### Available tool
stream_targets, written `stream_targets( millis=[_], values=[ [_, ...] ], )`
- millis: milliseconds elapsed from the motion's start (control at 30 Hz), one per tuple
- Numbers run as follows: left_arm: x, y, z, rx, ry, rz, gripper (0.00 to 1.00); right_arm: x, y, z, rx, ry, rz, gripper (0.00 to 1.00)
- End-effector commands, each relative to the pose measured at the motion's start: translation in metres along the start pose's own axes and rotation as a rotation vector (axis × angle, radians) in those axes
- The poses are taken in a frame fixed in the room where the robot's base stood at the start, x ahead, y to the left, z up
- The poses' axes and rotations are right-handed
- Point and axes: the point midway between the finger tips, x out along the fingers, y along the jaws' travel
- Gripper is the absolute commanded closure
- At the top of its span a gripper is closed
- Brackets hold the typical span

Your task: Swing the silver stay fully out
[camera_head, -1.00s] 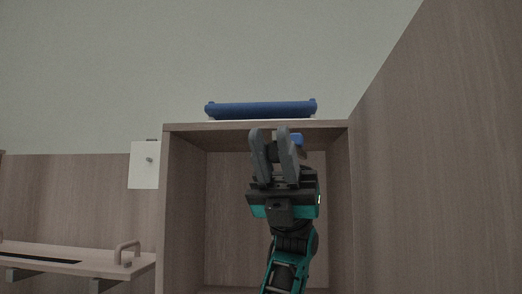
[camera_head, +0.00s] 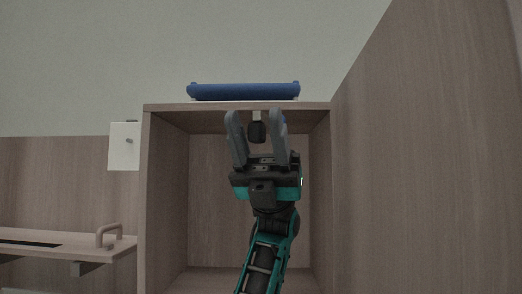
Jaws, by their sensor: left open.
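My left gripper (camera_head: 254,117) is raised in front of the open wooden cabinet (camera_head: 149,200), its fingers pointing up near the cabinet's top edge. Its two grey fingers are open and wide apart. Between them a short silver strip with a dark rounded end, apparently the silver stay (camera_head: 257,116), hangs down below the cabinet's top board. I cannot tell whether either finger touches it. A small bluish bit shows beside the right-hand finger, mostly hidden. My right gripper is not in view.
A long blue object (camera_head: 243,91) lies on top of the cabinet. A tall wooden panel (camera_head: 430,170) closes off the right side. At left are a white wall box (camera_head: 124,155) and a wooden board with a handle (camera_head: 108,232). The cabinet interior looks empty around my arm.

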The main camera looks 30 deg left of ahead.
Motion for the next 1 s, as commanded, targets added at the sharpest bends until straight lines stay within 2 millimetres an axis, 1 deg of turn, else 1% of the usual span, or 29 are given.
stream_targets(
  millis=[167,400,600,800,1000],
  values=[
    [-0.028,0.0,0.0,0.001,-0.005,0.001,0.53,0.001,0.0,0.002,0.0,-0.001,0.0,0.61],
    [-0.078,0.0,0.0,0.0,-0.005,0.002,0.53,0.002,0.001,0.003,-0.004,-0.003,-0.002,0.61],
    [-0.107,0.0,0.0,0.0,-0.003,0.002,0.53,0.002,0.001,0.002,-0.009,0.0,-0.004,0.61],
    [-0.121,0.0,0.0,0.0,-0.002,0.002,0.53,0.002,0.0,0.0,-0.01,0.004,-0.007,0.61],
    [-0.126,0.0,0.0,0.001,-0.001,0.002,0.53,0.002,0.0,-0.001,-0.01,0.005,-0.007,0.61]
  ],
)
